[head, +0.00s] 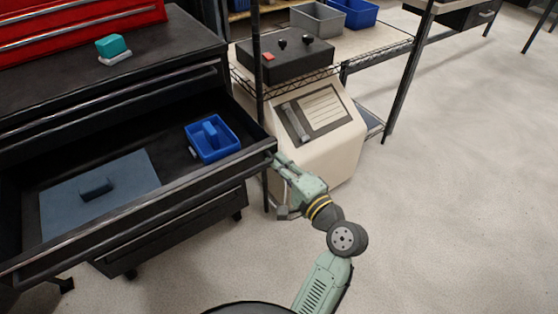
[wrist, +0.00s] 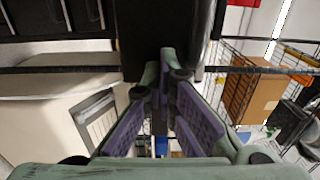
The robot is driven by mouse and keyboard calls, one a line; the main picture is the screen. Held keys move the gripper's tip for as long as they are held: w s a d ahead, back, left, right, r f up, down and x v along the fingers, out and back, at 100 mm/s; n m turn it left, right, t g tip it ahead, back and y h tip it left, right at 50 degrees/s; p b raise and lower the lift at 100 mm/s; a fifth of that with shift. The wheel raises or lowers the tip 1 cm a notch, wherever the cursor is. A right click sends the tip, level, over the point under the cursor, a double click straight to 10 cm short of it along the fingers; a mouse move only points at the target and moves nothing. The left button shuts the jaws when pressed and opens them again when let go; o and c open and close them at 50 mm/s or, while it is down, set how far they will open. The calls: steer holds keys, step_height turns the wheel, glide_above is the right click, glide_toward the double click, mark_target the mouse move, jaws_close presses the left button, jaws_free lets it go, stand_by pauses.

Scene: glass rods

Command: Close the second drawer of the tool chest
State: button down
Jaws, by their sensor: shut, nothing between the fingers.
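The black tool chest (head: 165,32) stands at the left in the head view. The drawer below its closed top drawer (head: 110,98) is pulled well out; I take it to be the second drawer (head: 180,193). A long metal handle runs along its front. My gripper (head: 277,160) is shut and empty at the right end of the drawer front. The fingertips are at or very near that corner; I cannot tell if they touch it. In the wrist view, the closed fingers (wrist: 165,70) point at a dark edge, and what lies behind it is hidden.
In the open drawer lie a blue bin (head: 228,146) and a grey-blue mat (head: 140,173) with a small block. A beige machine (head: 340,150) and a wire-shelf cart (head: 385,45) stand close behind my gripper. The floor (head: 450,200) at the right is clear.

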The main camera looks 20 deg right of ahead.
mark_target(228, 115)
stand_by(0.3)
steer(key=p+x, duration=0.2)
steer(key=x, duration=2.5)
steer(key=shift+w+f, duration=0.15)
steer(key=shift+w, duration=0.1)
steer(key=shift+w+r, duration=0.1)
steer(key=shift+r, duration=0.2)
